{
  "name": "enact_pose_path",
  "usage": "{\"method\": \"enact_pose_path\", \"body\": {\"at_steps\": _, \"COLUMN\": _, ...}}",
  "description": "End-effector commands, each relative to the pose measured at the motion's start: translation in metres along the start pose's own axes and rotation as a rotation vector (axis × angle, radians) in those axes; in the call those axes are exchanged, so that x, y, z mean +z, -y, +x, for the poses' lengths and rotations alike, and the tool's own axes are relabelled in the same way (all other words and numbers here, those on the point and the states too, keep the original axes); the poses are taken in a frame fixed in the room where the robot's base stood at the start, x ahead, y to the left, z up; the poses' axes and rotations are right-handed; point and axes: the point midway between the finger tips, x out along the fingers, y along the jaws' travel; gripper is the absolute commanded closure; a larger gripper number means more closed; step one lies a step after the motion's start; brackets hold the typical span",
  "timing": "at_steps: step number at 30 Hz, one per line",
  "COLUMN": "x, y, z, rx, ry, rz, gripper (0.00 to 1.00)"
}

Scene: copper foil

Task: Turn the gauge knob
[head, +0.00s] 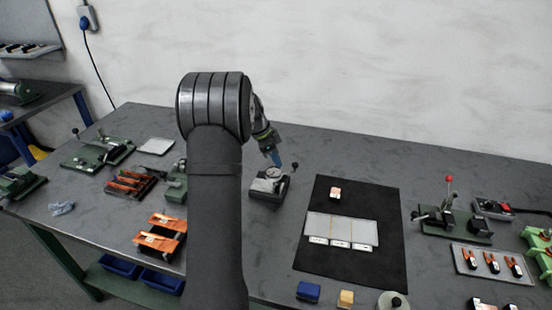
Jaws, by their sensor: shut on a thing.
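The gauge (266,191) is a small grey block with a round light top, standing on the table right of my arm. A short lever with a dark ball end (295,165) sticks up at its right side. My gripper (277,164) points down at the round top, with its blue fingers closed over the gauge. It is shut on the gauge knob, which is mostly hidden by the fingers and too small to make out.
A black mat (390,262) with white cards lies to the right. Orange-topped racks (163,234) and green fixtures (90,157) stand left. A red-knobbed lever fixture (455,222) stands far right. Bare table lies between gauge and mat.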

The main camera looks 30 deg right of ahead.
Motion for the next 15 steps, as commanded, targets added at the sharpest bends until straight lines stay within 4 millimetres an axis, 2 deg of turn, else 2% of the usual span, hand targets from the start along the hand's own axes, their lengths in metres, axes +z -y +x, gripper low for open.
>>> {"method": "enact_pose_path", "body": {"at_steps": 11, "x": 0.0006, "y": 0.0002, "z": -0.0003, "rx": 0.001, "ry": 0.001, "rz": 0.004, "gripper": 1.00}}
{"method": "enact_pose_path", "body": {"at_steps": 12, "x": 0.0006, "y": 0.0002, "z": -0.0003, "rx": 0.001, "ry": 0.001, "rz": 0.004, "gripper": 0.79}}
{"method": "enact_pose_path", "body": {"at_steps": 15, "x": 0.0005, "y": 0.0002, "z": -0.0003, "rx": 0.001, "ry": 0.001, "rz": 0.004, "gripper": 0.61}}
